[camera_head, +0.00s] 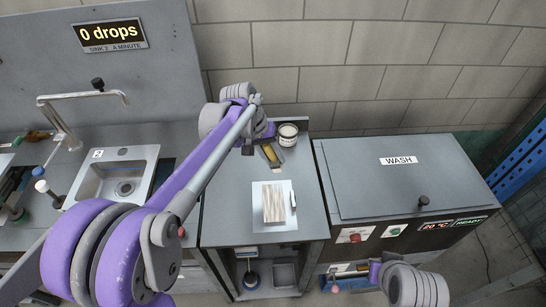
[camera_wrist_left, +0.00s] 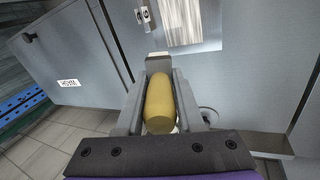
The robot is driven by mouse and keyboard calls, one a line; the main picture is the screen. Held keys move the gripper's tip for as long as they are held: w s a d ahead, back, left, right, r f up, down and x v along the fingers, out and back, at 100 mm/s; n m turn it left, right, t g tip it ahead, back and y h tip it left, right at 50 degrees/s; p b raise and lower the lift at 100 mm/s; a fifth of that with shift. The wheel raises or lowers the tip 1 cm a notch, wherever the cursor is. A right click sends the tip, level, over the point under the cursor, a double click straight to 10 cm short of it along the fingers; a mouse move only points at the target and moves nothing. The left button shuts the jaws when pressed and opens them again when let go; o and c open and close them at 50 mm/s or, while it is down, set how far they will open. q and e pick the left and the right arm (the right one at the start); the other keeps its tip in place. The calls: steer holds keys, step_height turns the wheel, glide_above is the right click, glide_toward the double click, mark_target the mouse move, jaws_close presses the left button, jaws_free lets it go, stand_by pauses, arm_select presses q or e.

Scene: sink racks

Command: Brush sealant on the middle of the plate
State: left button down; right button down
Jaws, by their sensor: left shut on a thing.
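A plate with pale brown and white streaks (camera_head: 275,203) lies on a white sheet (camera_head: 259,222) on the middle counter. The streaked plate also shows at the top of the left wrist view (camera_wrist_left: 188,18). My left gripper (camera_head: 262,146) is above the back of this counter, behind the plate and apart from it. It is shut on the brush's yellow handle (camera_wrist_left: 160,103), with a grey metal part beyond the fingers. A jar with a pale label (camera_head: 288,135) stands at the back. My right gripper (camera_head: 362,270) is low in front; its fingers are unclear.
A small white marker (camera_head: 293,200) sits at the plate's right. A sink (camera_head: 125,180) with a tap is at left, partly behind my left arm. A closed grey box marked WASH (camera_head: 400,180) stands at right. The counter in front of the sheet is clear.

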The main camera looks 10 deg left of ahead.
stand_by(0.5)
arm_select(q)
steer(key=shift+f, duration=0.6)
steer(key=shift+r, duration=0.1)
